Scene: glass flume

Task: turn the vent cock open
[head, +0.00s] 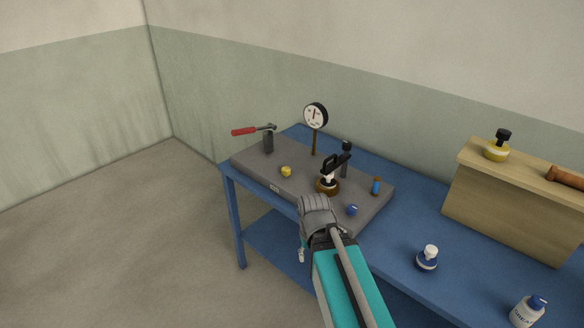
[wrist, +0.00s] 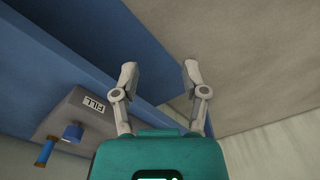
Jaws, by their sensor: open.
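A yellow knob (head: 286,171) and a blue knob (head: 352,209) sit on top of the grey slab (head: 232,160) on the blue table. A small label near the yellow knob is too small to read in the head view, so I cannot tell for sure which is the vent cock. In the wrist view the blue knob (wrist: 73,132) is beside a label reading FILL. My gripper (wrist: 160,72) is open and empty, out by the table's front edge, apart from both knobs.
A red-handled lever (head: 245,131), a dial gauge (head: 315,115), a black-handled fitting (head: 329,178) and a blue-and-orange piece (head: 376,187) stand up from the slab. Floor is free at left.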

